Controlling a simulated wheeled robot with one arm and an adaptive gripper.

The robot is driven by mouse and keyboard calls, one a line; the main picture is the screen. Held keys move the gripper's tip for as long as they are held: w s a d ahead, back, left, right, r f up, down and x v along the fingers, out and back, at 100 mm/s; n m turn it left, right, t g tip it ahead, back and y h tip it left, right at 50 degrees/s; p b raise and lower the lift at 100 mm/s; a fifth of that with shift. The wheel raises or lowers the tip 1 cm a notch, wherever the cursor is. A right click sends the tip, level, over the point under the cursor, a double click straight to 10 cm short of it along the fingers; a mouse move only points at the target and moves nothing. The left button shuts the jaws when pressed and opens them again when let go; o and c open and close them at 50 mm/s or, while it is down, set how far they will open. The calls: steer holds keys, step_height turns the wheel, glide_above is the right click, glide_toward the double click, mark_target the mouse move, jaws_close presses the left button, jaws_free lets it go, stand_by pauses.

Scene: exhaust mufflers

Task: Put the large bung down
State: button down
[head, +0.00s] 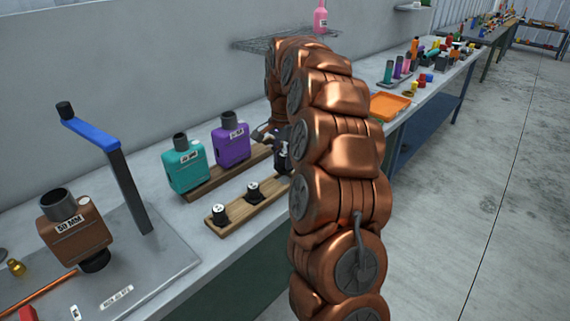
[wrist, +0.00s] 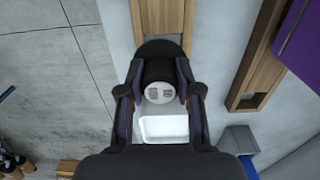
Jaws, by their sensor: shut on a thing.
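My gripper (wrist: 160,96) is shut on a black bung with a round pale label (wrist: 159,92), which I take to be the large bung. The label faces the wrist camera, and its print is too small to read. In the head view my gripper (head: 281,150) is mostly hidden behind my copper arm, near the right end of a wooden board (head: 237,208). Two black bungs with white labels, one at the left (head: 220,213) and one in the middle (head: 253,190), stand on that board. The wrist view shows a wooden board (wrist: 163,18) beyond the gripper.
A teal muffler (head: 186,168) and a purple muffler (head: 231,146) stand on a second wooden board behind. A brown muffler (head: 75,232) is at the left, by a blue-topped grey post (head: 130,185). An orange tray (head: 388,106) lies further right on the bench.

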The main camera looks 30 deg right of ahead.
steer(key=shift+w+d, duration=0.35)
steer(key=shift+d, duration=0.05)
steer(key=shift+f+p, duration=0.5)
steer(key=shift+f, duration=1.25)
steer(key=shift+f, duration=0.1)
steer(key=shift+f+b, duration=0.3)
steer(key=shift+b, duration=0.05)
steer(key=shift+f, duration=0.1)
steer(key=c, duration=0.8)
jaws_free()
